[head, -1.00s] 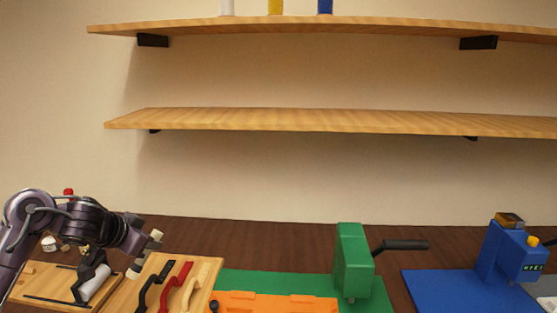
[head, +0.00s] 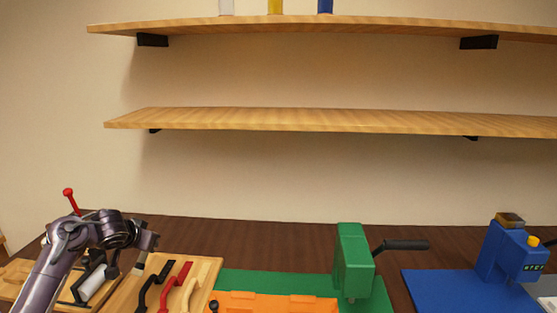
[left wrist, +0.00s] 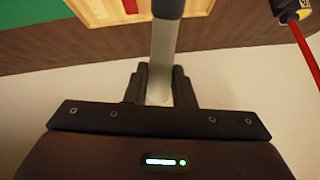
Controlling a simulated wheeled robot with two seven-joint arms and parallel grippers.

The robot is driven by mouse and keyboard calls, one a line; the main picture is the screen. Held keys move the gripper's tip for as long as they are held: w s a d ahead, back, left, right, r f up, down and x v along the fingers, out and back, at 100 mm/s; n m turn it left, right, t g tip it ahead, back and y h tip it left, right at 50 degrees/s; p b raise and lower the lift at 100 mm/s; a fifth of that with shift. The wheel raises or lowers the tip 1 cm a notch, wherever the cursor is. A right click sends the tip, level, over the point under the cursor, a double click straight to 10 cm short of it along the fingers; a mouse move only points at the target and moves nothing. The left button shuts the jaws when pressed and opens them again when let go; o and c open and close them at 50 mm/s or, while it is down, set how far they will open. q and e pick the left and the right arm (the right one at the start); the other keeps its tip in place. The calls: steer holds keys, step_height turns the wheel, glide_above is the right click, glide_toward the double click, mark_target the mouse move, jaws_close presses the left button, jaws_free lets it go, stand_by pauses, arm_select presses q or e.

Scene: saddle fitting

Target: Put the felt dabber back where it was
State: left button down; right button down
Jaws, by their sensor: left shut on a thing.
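My left gripper (head: 148,242) is low at the left in the head view, above the gap between two wooden boards. In the left wrist view its dark fingers (left wrist: 160,88) are shut on a pale grey, round handle, which I take to be the felt dabber (left wrist: 163,55). The handle runs away from the fingers to a darker grey part at the top edge. Its far end is cut off by the frame. In the head view the dabber is mostly hidden by the gripper. My right gripper is not in view.
A wooden board (head: 207,272) holds black, red and tan handles. A white roller (head: 93,284) lies on the left board. A red-knobbed rod (head: 69,193) stands behind my arm. A green press (head: 352,262), orange tray (head: 280,303) and blue machine (head: 500,260) stand rightward.

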arm_select(q)
steer(key=s+a+f+n+y, duration=0.1)
steer(key=s+a+n+y, duration=0.15)
steer(key=a, duration=0.45)
steer(key=s+a+f+n+y, duration=0.1)
steer(key=s+a+n, duration=0.15)
steer(key=a, duration=0.35)
steer(key=s+d+f+m+h, duration=0.1)
steer(key=s+d+f+m, duration=0.15)
steer(key=d, duration=0.75)
steer(key=s+d+f+m+h, duration=0.15)
steer(key=s+d, duration=0.25)
steer(key=d, duration=0.5)
steer(key=s+d+r+m+h, duration=0.1)
steer(key=s+d+r, duration=0.2)
steer(key=s+d, duration=0.7)
steer(key=s, duration=0.4)
steer(key=shift+r, duration=0.35)
steer(key=shift+d, duration=0.1)
